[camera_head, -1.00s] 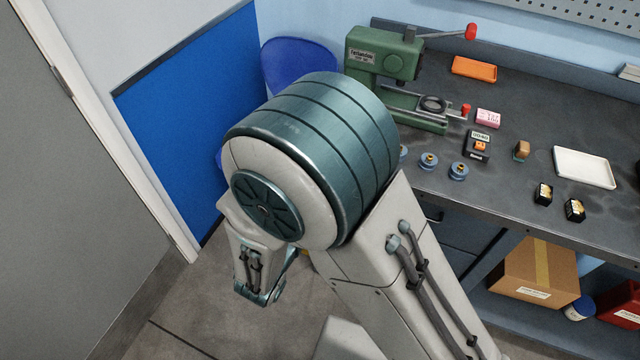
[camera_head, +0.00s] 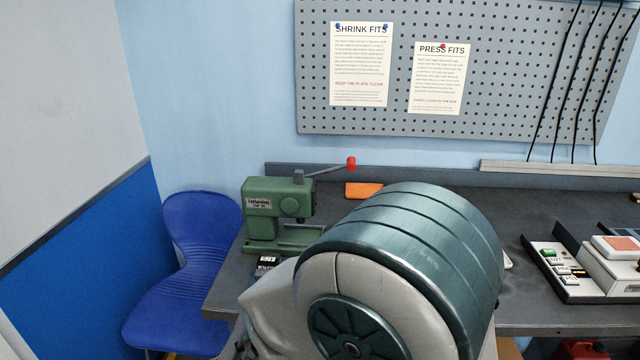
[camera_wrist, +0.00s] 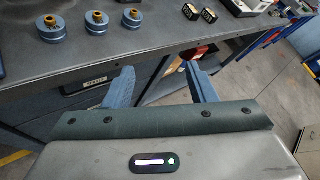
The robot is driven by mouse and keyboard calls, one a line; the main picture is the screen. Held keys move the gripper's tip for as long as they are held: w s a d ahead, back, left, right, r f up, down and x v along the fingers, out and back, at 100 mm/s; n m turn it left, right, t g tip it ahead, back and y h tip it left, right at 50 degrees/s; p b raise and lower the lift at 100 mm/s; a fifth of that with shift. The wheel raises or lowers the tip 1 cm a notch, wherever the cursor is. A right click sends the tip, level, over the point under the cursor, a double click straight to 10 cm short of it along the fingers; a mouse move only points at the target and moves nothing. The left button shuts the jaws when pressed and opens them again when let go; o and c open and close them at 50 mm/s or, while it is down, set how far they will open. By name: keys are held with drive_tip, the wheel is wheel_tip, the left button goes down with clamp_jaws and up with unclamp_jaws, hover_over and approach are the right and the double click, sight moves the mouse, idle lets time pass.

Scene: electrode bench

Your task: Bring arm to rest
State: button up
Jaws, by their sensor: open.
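My arm fills the lower middle of the head view, its large teal joint in front of the bench. My gripper is not visible there. In the wrist view my gripper (camera_wrist: 163,88) shows two blue fingers spread well apart, with nothing between them. It is in front of the bench's front edge, with the drawer front and lower shelf behind the fingers.
In the wrist view several blue discs with brass centres (camera_wrist: 96,24) sit near the edge.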

drive_tip(key=s+d+r+m+g+y, duration=0.3)
drive_tip(key=s+d+m+y, duration=0.1)
drive_tip(key=m, duration=1.2)
drive_tip(key=s+d+r+m+g+y, duration=0.3)
drive_tip(key=s+d+m+y, duration=0.2)
drive_tip(key=m, duration=1.1)
drive_tip(key=d+y, duration=0.1)
drive_tip(key=d, duration=0.2)
